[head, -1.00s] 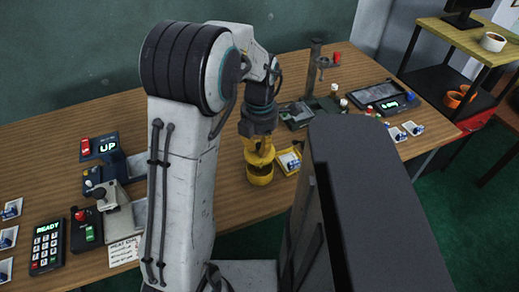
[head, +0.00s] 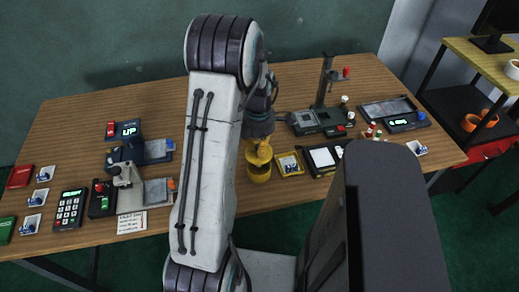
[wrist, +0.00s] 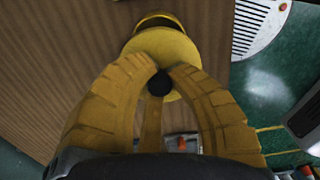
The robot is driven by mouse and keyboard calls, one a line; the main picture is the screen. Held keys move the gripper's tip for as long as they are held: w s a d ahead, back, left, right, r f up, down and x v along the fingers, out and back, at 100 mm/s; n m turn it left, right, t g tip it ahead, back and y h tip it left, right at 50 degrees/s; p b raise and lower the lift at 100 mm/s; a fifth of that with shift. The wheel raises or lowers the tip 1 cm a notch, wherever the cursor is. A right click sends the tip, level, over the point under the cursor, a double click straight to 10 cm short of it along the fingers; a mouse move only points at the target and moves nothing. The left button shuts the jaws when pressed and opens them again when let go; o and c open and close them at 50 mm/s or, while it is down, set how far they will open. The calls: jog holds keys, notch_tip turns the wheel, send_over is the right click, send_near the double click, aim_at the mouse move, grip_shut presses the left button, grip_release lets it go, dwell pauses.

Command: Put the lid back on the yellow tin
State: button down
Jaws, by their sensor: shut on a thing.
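The yellow tin (head: 259,172) stands on the wooden table, partly behind my arm in the head view. The tin's rim and dark inside also show at the top of the wrist view (wrist: 158,17). My gripper (wrist: 158,85) is shut on the black knob of the round yellow lid (wrist: 172,50). In the head view the lid (head: 258,155) is just above the tin, with my gripper (head: 259,140) over it. In the wrist view the lid covers only the near part of the tin's opening, so it is off-centre. I cannot tell whether they touch.
A yellow-framed tray (head: 290,164) stands close to the right of the tin. A grey device with a post (head: 322,118) is behind it. A keypad (head: 69,208) and a dark blue machine (head: 128,152) are at the left. Bare tabletop lies in front of the tin.

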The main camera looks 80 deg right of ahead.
jog(key=shift+f, duration=0.2)
jog(key=shift+f+b, duration=2.4)
jog(key=shift+f, duration=0.6)
jog(key=shift+f+b, duration=0.25)
jog(key=shift+b, duration=0.25)
dwell(0.7)
dwell(0.3)
jog(key=c, duration=0.6)
grip_release()
jog(key=shift+o, duration=0.2)
jog(key=shift+r, duration=0.1)
jog(key=shift+r+p, duration=2.55)
jog(key=shift+r, duration=0.9)
jog(key=shift+c, duration=0.3)
